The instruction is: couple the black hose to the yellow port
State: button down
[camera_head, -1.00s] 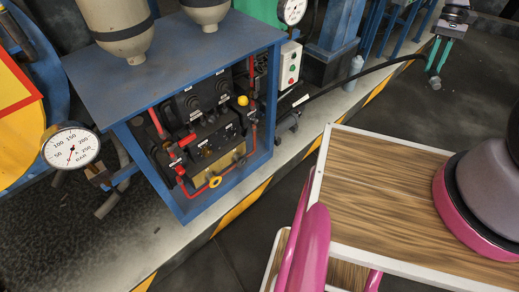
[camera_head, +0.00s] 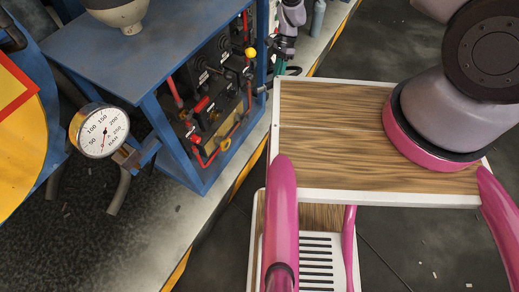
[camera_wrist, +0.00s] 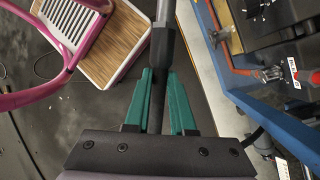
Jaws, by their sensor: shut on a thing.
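The blue-framed cabinet (camera_head: 165,125) holds a dark panel of fittings. A yellow ring (camera_head: 225,143) sits low on its front, and a round yellow knob (camera_head: 250,52) sits higher up; I cannot tell for sure which is the port. My gripper (camera_head: 276,66) is beside the cabinet's right side in the head view, partly hidden. In the wrist view its green fingers (camera_wrist: 162,95) are shut on the black hose (camera_wrist: 157,105). The hose's black collar (camera_wrist: 163,45) and grey metal tip (camera_wrist: 166,10) stick out beyond the fingers, apart from the cabinet.
A pressure gauge (camera_head: 103,131) sticks out at the cabinet's left. Red pipes (camera_head: 174,88) run along the panel. My wood-topped base is close to the cabinet's right. A grey bottle (camera_head: 318,18) stands behind.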

jog(key=s+a+f+m+y, duration=0.2)
jog(key=s+f+m, duration=0.4)
jog(key=s+f, duration=0.4)
jog(key=s+a+f+m+t+y, duration=0.1)
jog(key=s+f+m, duration=0.6)
jog(key=f, duration=1.1)
jog(key=s+a+y, duration=0.1)
jog(key=s+a, duration=0.1)
jog(key=s, duration=0.1)
jog(key=shift+s+a, duration=0.2)
jog(key=shift+s, duration=0.2)
jog(key=shift+w+a, duration=0.45)
jog(key=shift+a, duration=0.4)
jog(key=shift+w+a, duration=0.4)
jog(key=shift+a, duration=0.5)
jog(key=shift+w+a, duration=0.45)
jog(key=shift+a, duration=0.4)
